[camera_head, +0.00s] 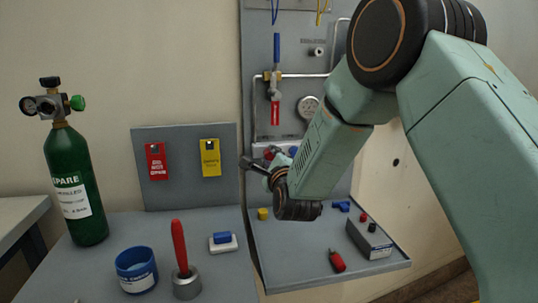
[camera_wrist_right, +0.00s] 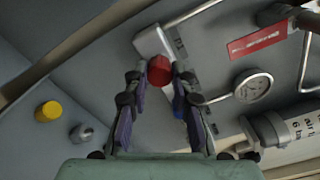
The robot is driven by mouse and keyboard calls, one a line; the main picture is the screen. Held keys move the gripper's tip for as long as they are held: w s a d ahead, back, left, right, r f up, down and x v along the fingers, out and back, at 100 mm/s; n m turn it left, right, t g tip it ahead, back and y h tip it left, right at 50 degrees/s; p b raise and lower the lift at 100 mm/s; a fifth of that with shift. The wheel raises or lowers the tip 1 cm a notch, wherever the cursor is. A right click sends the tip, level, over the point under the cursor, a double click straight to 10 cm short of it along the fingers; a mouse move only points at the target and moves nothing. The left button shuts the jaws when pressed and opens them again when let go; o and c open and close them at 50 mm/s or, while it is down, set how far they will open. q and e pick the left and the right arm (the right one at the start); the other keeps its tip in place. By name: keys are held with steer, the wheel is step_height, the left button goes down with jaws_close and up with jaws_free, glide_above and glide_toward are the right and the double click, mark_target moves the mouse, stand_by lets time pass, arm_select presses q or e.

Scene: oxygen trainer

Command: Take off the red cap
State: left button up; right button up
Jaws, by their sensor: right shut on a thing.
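The red cap (camera_wrist_right: 158,70) is a small red knob at the end of a white fitting on the grey panel. In the right wrist view it sits between the fingertips of my right gripper (camera_wrist_right: 159,77), which is shut on it. In the head view my right gripper (camera_head: 262,169) reaches in front of the panel's lower part, and a bit of red (camera_head: 270,154) shows by its tips. The gripper and arm hide much of this area. A blue part (camera_wrist_right: 179,108) shows behind the right finger. My left gripper is in neither view.
A round gauge (camera_wrist_right: 254,85) and metal pipes are close to the right of the gripper. The shelf below holds a yellow cap (camera_head: 263,214), a red item (camera_head: 337,261) and a grey box (camera_head: 370,240). A green cylinder (camera_head: 78,185) stands left.

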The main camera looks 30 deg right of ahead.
mark_target(270, 156)
jaws_close()
steer(key=n+p, duration=0.1)
steer(key=n, duration=0.2)
steer(key=shift+s, duration=0.1)
steer(key=shift+v, duration=2)
